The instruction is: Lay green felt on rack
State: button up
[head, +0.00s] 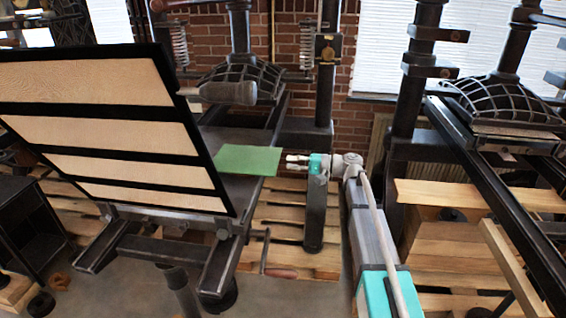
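The green felt (248,160) is a flat, thin sheet at the dark bed of the left hand press, right of the tilted black frame. Its right side reaches to or slightly past the bed's edge. My gripper (292,162) is close to the felt's right edge, with its pale fingers pointing left. I cannot tell whether they touch the felt, or whether they are open or shut. My arm comes in from the lower right, with a teal part near the wrist. No rack can be made out with certainty.
The black frame with pale panels (95,135) stands tilted over the left press. A dark post (315,215) stands below my wrist. A second press (500,105) is at the right, with wooden boards (470,195) beside it.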

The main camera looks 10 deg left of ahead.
aim_at(277, 161)
jog(key=shift+w+a, duration=0.1)
jog(key=shift+a, duration=2.45)
jog(key=shift+c, duration=0.2)
grip_shut()
notch_tip(277, 161, up, 3)
jog(key=p, duration=0.3)
